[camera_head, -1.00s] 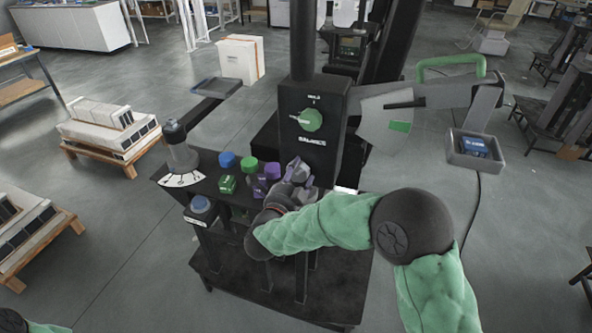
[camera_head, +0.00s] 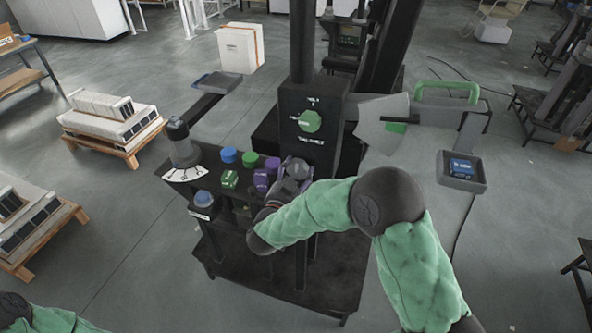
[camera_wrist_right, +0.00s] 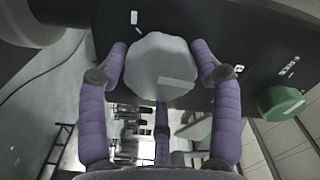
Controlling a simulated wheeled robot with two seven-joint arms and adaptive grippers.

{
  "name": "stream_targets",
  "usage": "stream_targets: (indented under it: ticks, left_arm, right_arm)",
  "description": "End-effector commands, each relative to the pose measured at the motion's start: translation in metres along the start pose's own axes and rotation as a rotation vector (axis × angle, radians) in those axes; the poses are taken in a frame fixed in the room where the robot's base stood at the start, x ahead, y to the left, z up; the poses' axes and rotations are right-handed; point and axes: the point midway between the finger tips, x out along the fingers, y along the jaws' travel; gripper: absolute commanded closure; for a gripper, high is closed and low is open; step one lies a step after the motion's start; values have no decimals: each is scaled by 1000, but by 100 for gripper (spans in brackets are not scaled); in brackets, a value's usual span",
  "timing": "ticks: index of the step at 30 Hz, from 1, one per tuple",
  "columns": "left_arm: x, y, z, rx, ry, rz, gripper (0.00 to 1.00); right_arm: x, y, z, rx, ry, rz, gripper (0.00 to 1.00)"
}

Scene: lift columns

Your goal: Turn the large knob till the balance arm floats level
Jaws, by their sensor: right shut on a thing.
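A large grey faceted knob (camera_wrist_right: 163,66) fills the space between my right gripper's purple fingers (camera_wrist_right: 162,72) in the right wrist view. The fingers are shut on the knob's sides. In the head view my right gripper (camera_head: 284,172) is at the bench below the black column box, mostly covering the knob. The balance arm (camera_head: 452,105) extends right from the box, with a green handle, a grey fan-shaped plate (camera_head: 381,120) and a hanging tray (camera_head: 451,182) holding a blue block. The arm looks close to level, with a slight tilt that I cannot judge. My left gripper is out of view.
Blue and green knobs (camera_head: 228,155) and a grey post with a white dial plate (camera_head: 185,174) stand on the bench's left. Pallets with white blocks (camera_head: 112,118) lie left.

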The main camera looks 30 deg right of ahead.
Motion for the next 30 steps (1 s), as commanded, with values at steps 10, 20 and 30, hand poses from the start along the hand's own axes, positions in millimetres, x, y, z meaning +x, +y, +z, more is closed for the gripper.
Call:
stream_targets:
  ticks: [10, 20, 30]
  left_arm:
    - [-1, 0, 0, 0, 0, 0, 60]
    - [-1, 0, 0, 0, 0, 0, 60]
    - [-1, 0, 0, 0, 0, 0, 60]
  right_arm:
    - [1, 0, -2, -9, 7, 3, 68]
    - [1, -1, -2, -8, 5, 0, 13]
    - [-5, -1, 0, -8, 2, -2, 13]
